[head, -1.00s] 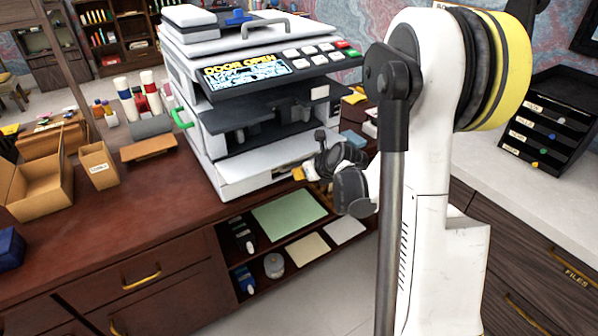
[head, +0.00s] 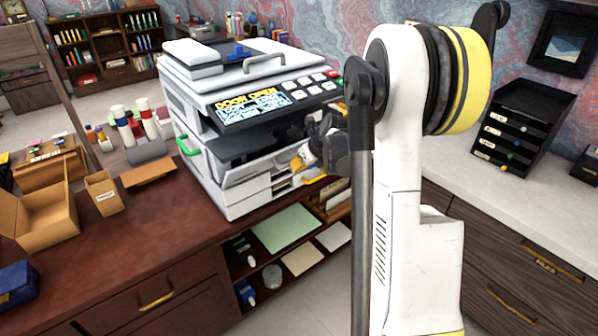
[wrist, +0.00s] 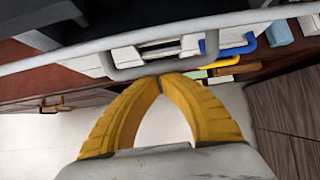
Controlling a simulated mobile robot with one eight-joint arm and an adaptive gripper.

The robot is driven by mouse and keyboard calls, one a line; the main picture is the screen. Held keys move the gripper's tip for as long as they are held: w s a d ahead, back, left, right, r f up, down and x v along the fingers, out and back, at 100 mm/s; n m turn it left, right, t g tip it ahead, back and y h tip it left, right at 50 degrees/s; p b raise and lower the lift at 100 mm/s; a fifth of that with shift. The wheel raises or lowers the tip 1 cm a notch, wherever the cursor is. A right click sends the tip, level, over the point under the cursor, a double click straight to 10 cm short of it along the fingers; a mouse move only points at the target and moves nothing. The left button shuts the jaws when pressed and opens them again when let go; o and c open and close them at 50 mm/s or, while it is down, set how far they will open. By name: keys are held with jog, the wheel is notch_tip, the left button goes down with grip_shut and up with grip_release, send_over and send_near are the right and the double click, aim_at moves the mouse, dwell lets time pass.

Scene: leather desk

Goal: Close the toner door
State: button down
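The printer (head: 240,90) stands on the desk, its display reading DOOR OPEN. The toner door looks like the white front panel (head: 250,166) below the dark opening; it is partly raised, with a gap above it. In the wrist view a pale edge with a grey handle (wrist: 150,65) crosses just beyond my gripper (wrist: 160,79). My yellow fingers are closed tip to tip with nothing visible between them. The tips are at the handle; whether they touch it is unclear. In the head view my gripper (head: 298,163) is at the door's right end, partly hidden by my arm.
A blue handle (wrist: 232,47) and a yellow one are right of the fingertips in the wrist view. A green handle (head: 186,147) is on the printer's left side.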

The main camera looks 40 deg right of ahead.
jog(key=shift+w+r+p, duration=0.35)
jog(key=shift+r, duration=0.3)
jog(key=shift+w+r+p, duration=0.3)
jog(key=shift+r, duration=0.35)
